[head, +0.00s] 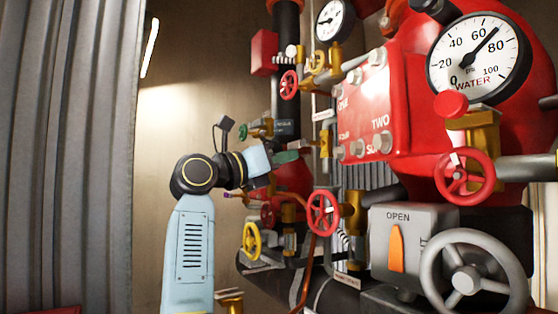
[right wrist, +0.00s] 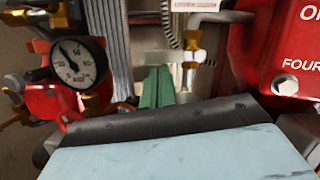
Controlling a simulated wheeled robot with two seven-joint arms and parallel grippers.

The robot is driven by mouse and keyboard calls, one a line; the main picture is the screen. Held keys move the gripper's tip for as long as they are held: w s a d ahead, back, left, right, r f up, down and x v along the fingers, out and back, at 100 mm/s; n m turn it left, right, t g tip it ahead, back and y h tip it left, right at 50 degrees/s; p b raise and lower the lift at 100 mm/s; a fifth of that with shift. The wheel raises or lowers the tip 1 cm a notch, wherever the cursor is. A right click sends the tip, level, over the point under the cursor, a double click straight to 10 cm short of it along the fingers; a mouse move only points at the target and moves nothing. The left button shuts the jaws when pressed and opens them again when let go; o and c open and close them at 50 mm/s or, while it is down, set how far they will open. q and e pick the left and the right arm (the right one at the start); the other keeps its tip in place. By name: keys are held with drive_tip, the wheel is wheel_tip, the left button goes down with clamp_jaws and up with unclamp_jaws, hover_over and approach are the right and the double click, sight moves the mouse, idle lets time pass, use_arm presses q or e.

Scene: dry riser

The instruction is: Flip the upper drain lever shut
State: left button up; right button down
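My right gripper (head: 287,157) has green fingers and reaches in from the left, pointing at the pipework beside the red valve body. In the right wrist view its fingers (right wrist: 156,87) lie side by side, shut, with nothing seen between them. A brass valve fitting (head: 326,143) stands just past the fingertips; it also shows in the right wrist view (right wrist: 190,58), right of the fingers and apart from them in the picture. I cannot clearly make out the upper drain lever or its position. A small green-handled valve (head: 262,129) sits behind my wrist. My left gripper is not in view.
The red valve body (head: 365,105) with bolts is close on the right. Red handwheels (head: 322,212) and a yellow handwheel (head: 251,241) stand below my gripper. A grey OPEN box (head: 398,245) and large grey wheel (head: 472,279) are at lower right. A gauge (right wrist: 75,63) is left of the fingers.

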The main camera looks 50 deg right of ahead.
idle(0.5)
drive_tip(key=b+v, duration=0.2)
drive_tip(key=v, duration=1.1)
drive_tip(key=shift+a+b, duration=0.2)
drive_tip(key=shift+b, duration=0.1)
drive_tip(key=shift+f, duration=0.1)
